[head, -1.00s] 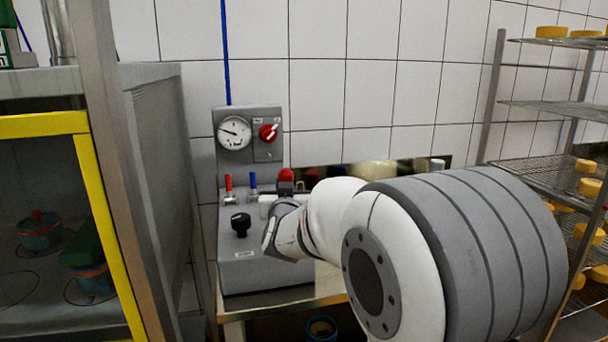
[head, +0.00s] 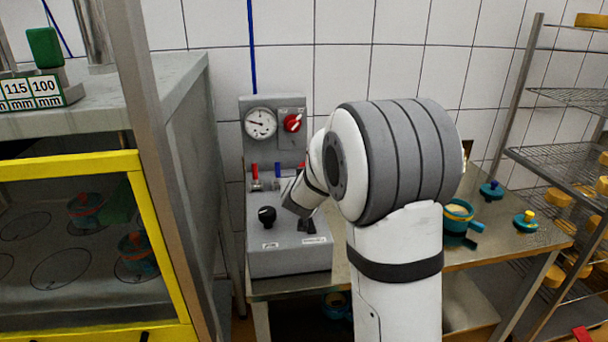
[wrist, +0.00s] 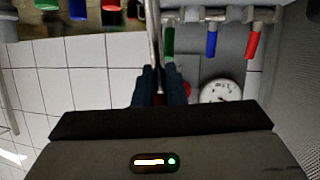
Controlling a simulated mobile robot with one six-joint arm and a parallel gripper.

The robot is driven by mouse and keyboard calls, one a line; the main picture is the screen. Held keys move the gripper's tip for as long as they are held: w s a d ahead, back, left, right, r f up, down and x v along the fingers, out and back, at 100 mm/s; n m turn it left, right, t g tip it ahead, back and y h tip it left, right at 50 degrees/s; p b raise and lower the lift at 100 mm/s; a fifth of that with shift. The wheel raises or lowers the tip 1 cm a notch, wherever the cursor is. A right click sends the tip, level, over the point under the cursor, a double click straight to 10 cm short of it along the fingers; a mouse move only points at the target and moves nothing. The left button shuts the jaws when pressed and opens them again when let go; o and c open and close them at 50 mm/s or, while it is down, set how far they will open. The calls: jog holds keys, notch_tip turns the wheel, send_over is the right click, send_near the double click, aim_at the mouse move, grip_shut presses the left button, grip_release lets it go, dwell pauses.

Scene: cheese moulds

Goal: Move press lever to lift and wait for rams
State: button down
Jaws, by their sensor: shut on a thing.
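The grey press console (head: 290,262) stands on a steel table, with a dark lever base (head: 307,225) at its right. My gripper (head: 298,203) is low over the console beside that base, its tips largely hidden by my wrist. In the wrist view the dark fingers (wrist: 160,80) are shut on the press lever, whose thin metal rod (wrist: 154,35) runs between them. A bit of red shows between the tips. A black knob (head: 267,215) stands free at left. The gauge (head: 261,122) and red rotary switch (head: 292,122) are on the back panel. The rams are not clearly seen.
Red (head: 254,173) and blue (head: 277,171) valve handles stand behind; the wrist view also shows a green one (wrist: 168,42). A yellow-framed press cabinet (head: 160,240) is at left. Teal moulds (head: 458,212) stand on the right table, beside a cheese rack (head: 560,160).

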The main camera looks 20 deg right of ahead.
jog(key=shift+w+r, duration=0.1)
jog(key=shift+r, duration=0.05)
jog(key=c, duration=1.6)
grip_release()
jog(key=shift+w+d, duration=0.1)
jog(key=v, duration=0.7)
jog(key=shift+s+a, duration=0.2)
jog(key=shift+s, duration=0.2)
